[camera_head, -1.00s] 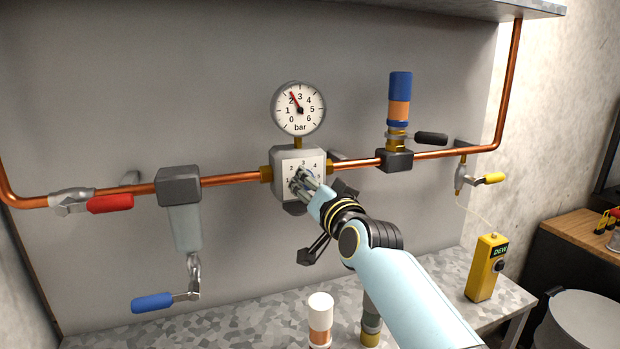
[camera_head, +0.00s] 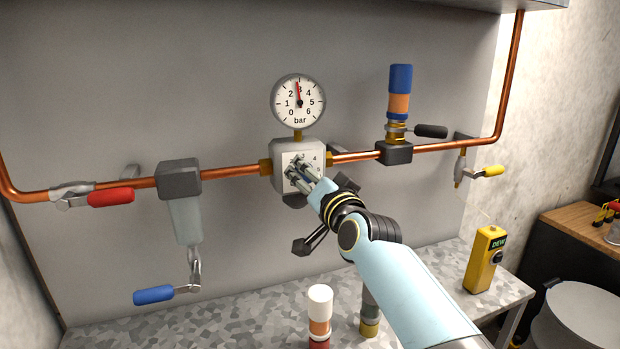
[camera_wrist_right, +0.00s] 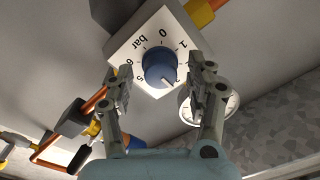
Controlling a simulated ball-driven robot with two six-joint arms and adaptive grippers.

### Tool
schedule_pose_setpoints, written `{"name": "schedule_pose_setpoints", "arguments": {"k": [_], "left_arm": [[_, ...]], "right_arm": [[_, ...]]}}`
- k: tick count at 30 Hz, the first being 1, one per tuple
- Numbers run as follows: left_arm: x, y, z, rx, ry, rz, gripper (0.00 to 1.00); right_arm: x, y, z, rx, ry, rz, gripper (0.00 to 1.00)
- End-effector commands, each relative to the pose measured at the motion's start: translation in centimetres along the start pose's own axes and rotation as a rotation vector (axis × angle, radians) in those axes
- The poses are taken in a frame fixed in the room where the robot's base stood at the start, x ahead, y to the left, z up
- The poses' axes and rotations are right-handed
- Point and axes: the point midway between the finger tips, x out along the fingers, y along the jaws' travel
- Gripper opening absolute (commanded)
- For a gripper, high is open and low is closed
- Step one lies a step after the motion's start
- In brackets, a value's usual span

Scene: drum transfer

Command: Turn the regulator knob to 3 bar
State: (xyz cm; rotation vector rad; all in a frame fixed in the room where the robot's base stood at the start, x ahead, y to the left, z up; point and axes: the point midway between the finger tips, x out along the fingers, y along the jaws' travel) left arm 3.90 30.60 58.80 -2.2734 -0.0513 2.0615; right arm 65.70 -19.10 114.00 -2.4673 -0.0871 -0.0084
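The regulator (camera_head: 287,155) is a grey block on the copper pipe with a white numbered dial plate. Its blue knob (camera_wrist_right: 157,64) shows in the right wrist view, its white mark pointing down and slightly right; the number there is hard to read. My right gripper (camera_head: 298,167) is at the dial plate and hides the knob in the head view. In the wrist view its two fingers (camera_wrist_right: 160,82) stand apart on either side of the knob, with visible gaps. The gauge (camera_head: 298,101) above has its red needle at about 3. My left gripper is not in view.
A red-handled valve (camera_head: 110,198) and blue-handled drain (camera_head: 153,295) are at left. A blue-orange cylinder (camera_head: 400,91) with a black lever and a yellow-handled valve (camera_head: 494,171) are at right. A yellow meter (camera_head: 484,260) and a white-capped cylinder (camera_head: 320,307) stand on the bench.

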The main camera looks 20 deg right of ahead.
Motion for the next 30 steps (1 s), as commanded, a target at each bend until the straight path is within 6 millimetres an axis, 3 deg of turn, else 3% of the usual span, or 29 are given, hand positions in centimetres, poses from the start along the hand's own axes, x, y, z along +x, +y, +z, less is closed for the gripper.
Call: {"name": "schedule_pose_setpoints", "arguments": {"k": [10, 21, 30], "left_arm": [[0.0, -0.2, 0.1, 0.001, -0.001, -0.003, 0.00], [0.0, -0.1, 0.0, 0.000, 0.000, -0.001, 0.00], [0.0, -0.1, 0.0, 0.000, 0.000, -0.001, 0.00]], "right_arm": [[-1.0, 0.1, 0.2, 0.000, -0.002, 0.002, 0.56], [-8.7, 0.1, 0.1, 0.001, -0.002, 0.002, 0.56], [-11.9, 0.0, 0.0, 0.000, 0.000, 0.000, 0.56]]}}
